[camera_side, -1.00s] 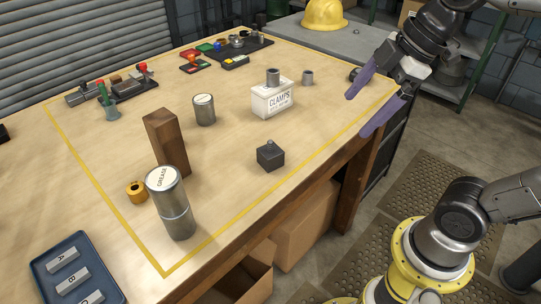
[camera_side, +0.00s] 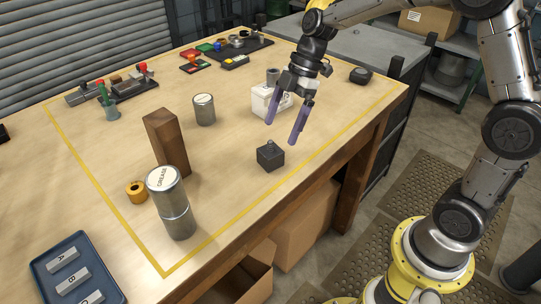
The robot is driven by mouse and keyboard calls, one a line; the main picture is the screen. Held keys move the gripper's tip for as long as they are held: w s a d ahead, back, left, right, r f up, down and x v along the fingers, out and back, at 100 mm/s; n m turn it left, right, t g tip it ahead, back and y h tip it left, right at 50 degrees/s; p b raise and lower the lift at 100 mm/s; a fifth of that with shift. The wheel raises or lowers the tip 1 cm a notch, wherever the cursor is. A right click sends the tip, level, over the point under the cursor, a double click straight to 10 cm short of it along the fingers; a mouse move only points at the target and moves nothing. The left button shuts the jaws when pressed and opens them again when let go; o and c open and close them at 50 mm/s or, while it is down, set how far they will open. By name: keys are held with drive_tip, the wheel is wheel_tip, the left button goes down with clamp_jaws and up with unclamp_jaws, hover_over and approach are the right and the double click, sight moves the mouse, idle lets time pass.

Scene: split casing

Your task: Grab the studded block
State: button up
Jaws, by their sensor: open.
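The studded block (camera_side: 270,156) is a small dark grey cube with a short stud on top. It sits on the wooden table inside the yellow line, near the front edge. My gripper (camera_side: 282,132) has two purple fingers, spread apart and empty. It hangs above the block, with its fingertips a little higher in the picture and slightly to the right of it. The fingers do not appear to touch the block.
Behind my gripper stands a white clamps box (camera_side: 262,100), partly hidden by it. A grease can (camera_side: 175,213), a wooden post (camera_side: 166,147), a smaller can (camera_side: 204,110) and a brass ring (camera_side: 136,191) stand to the left. A dark round object (camera_side: 360,75) sits at the far right corner.

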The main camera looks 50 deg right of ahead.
sight(270, 150)
drive_tip(key=x, duration=0.8)
drive_tip(key=shift+w+f, duration=0.1)
drive_tip(key=shift+f, duration=0.1)
clamp_jaws()
drive_tip(key=shift+w+r, duration=0.1)
drive_tip(key=shift+r, duration=0.1)
idle(0.4)
